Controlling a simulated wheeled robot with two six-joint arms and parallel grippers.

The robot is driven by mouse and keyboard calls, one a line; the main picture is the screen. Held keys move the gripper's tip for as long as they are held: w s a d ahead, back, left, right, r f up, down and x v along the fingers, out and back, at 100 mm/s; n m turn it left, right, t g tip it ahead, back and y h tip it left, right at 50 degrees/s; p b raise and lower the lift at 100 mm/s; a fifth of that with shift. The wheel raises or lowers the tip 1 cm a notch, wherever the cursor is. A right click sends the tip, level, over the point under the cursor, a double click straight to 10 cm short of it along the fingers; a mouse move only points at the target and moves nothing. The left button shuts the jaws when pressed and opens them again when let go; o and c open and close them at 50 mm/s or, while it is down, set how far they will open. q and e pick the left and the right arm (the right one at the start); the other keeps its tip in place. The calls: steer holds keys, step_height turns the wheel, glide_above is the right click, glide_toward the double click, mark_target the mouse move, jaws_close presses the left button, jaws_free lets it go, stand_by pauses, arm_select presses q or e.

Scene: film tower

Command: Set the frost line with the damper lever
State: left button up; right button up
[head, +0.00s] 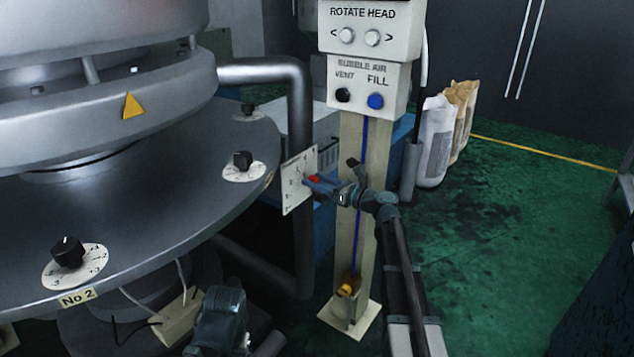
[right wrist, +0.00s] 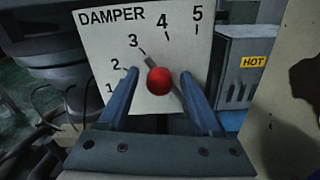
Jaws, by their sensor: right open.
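The white DAMPER plate (head: 297,180) is mounted below the head's pipe; in the right wrist view the plate (right wrist: 95,45) fills the middle with its numbers 1 to 5. The damper lever's red knob (right wrist: 160,80) shows in front of it, and its grey pointer tip lies by the 3 mark. In the head view the red knob (head: 313,179) is small. My right gripper (head: 325,186) is open, its fingers on either side of the knob; I cannot tell if they touch it. My left arm's end (head: 221,318) is low in the head view, its jaws unclear.
A cream post (head: 348,255) with a ROTATE HEAD and bubble air button box (head: 367,84) stands right behind my right gripper. The round metal deck (head: 150,225) with black dials is at left. Sacks (head: 437,140) stand behind; green floor at right is open.

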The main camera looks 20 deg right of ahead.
steer(key=v, duration=1.3)
steer(key=shift+s+d, duration=0.25)
steer(key=shift+s, duration=0.05)
steer(key=s+a+f+n+g+h, duration=0.1)
steer(key=s+a+f+n+g, duration=0.35)
steer(key=a+f+n, duration=0.35)
steer(key=s+a+f+n+g+h, duration=0.1)
steer(key=s+a+f+n+g, duration=0.3)
steer(key=a, duration=0.6)
steer(key=s+a+f+n+g+h, duration=0.1)
steer(key=s+a+f+n+g, duration=0.35)
steer(key=a+n, duration=0.35)
steer(key=s+a+f+n+g+h, duration=0.1)
steer(key=s+f+n+h, duration=0.4)
steer(key=s+n+h, duration=0.65)
step_height(320, 180, up, 33)
steer(key=s+n+y+p, duration=0.1)
steer(key=n+y+p, duration=0.1)
steer(key=p, duration=3.1)
steer(key=shift+s+f, duration=0.2)
steer(key=shift+s, duration=0.2)
steer(key=shift+n, duration=0.25)
